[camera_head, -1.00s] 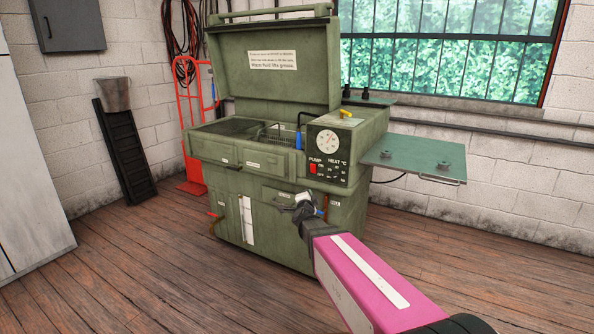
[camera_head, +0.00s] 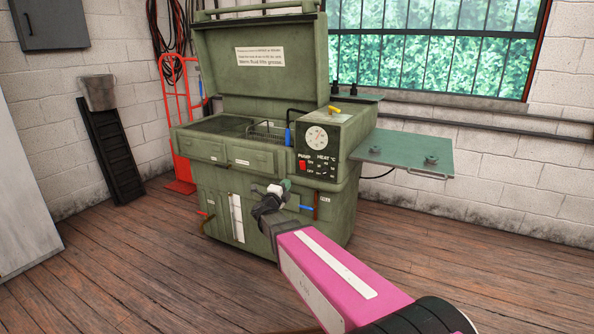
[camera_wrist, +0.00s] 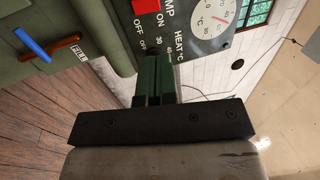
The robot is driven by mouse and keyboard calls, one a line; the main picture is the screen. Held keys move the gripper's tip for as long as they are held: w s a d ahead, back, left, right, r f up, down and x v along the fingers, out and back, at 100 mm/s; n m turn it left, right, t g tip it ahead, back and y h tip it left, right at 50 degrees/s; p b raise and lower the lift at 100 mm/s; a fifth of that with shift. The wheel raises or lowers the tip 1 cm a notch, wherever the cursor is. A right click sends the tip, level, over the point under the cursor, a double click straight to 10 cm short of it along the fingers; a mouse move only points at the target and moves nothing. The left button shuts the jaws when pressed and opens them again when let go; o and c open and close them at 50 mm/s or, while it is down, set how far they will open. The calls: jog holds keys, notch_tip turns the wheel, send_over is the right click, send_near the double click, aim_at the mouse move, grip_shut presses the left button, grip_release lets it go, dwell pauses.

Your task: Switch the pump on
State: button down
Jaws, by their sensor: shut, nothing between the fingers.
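The green parts washer stands in the middle of the head view with its lid up. Its black control panel (camera_head: 318,160) carries the red PUMP switch (camera_head: 302,164), marked ON and OFF, left of the HEAT dial. My gripper (camera_head: 286,184) is shut and empty, a little below and left of the switch in the head view. In the wrist view, the closed fingers (camera_wrist: 153,62) point at the panel's lower edge. The red switch (camera_wrist: 145,6) is partly cut off at the top there. Whether the fingertips touch the panel is unclear.
A round gauge (camera_head: 317,138) sits above the switch. A green side shelf (camera_head: 400,152) sticks out right. A blue lever (camera_wrist: 32,45) shows left of my fingers in the wrist view. A red hand truck (camera_head: 180,120) stands behind. The wooden floor in front is clear.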

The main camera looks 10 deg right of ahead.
aim_at(303, 162)
jog(key=x, duration=1.4)
